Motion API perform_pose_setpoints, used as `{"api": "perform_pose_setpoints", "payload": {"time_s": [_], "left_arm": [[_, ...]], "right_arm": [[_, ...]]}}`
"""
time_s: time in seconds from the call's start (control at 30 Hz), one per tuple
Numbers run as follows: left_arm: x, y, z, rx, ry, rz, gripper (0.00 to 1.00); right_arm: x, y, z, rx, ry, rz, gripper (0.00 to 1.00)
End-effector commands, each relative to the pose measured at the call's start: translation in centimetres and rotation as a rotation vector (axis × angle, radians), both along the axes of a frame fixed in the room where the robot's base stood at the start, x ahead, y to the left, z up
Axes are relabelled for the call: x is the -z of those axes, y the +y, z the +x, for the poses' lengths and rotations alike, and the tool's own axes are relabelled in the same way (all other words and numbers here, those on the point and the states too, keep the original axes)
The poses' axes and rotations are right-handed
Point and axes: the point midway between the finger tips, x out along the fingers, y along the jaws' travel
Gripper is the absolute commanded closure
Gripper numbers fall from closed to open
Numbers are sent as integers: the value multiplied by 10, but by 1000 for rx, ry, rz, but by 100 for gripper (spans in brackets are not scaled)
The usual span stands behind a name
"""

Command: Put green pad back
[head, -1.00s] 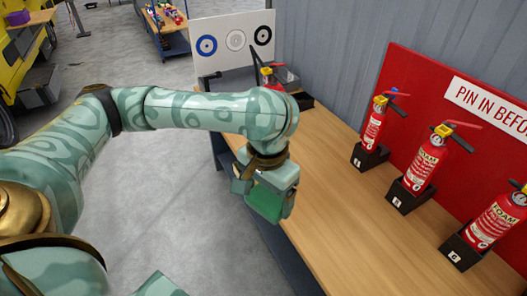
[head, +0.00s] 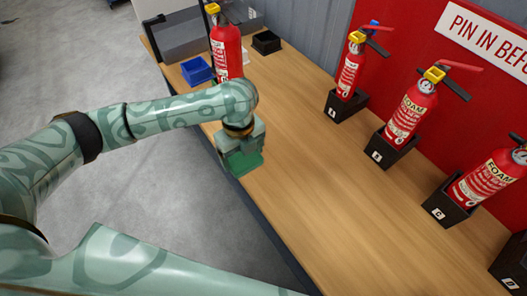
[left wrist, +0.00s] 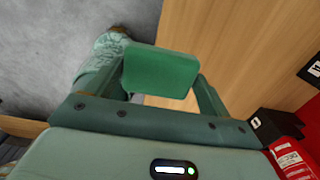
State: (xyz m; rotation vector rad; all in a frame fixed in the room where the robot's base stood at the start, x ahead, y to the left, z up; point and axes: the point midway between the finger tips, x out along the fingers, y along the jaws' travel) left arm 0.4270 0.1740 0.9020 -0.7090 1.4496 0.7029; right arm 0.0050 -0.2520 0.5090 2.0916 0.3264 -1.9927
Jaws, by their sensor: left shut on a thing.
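The green pad (left wrist: 160,72) is a flat, rounded block held between the two fingers of my left gripper in the left wrist view. In the head view the green pad (head: 243,163) shows below my left gripper (head: 240,158), over the left edge of the wooden table (head: 300,175). My left gripper is shut on the pad. I cannot tell from the head view how high the pad is above the table. My right gripper is not in view.
Red extinguishers (head: 412,115) stand in black lettered holders along the red board. Another extinguisher (head: 226,52) stands at the far end beside a blue tray (head: 197,71) and a black tray (head: 266,42). The table middle is clear.

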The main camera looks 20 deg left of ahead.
Motion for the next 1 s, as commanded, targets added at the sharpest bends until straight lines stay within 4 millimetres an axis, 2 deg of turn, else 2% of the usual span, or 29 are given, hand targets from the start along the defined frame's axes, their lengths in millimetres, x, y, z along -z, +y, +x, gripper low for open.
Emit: {"api": "perform_pose_setpoints", "payload": {"time_s": [0.03,0.17,0.23,0.33,0.57,0.67,0.8,1.0], "left_arm": [[17,-4,16,-3,4,-2,37],[36,-13,53,-4,6,-3,37],[53,-14,65,-3,9,0,37],[68,-17,80,-3,7,-1,37],[79,-19,94,-2,2,0,37],[91,-21,102,-3,4,-1,37],[115,-20,100,-2,5,0,37],[113,-20,100,-2,0,0,37]], "right_arm": [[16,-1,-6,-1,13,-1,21],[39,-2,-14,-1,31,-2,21],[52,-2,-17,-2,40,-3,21],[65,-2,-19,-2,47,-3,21],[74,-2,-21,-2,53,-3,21],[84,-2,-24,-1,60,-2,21],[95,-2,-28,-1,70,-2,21],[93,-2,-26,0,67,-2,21]]}}
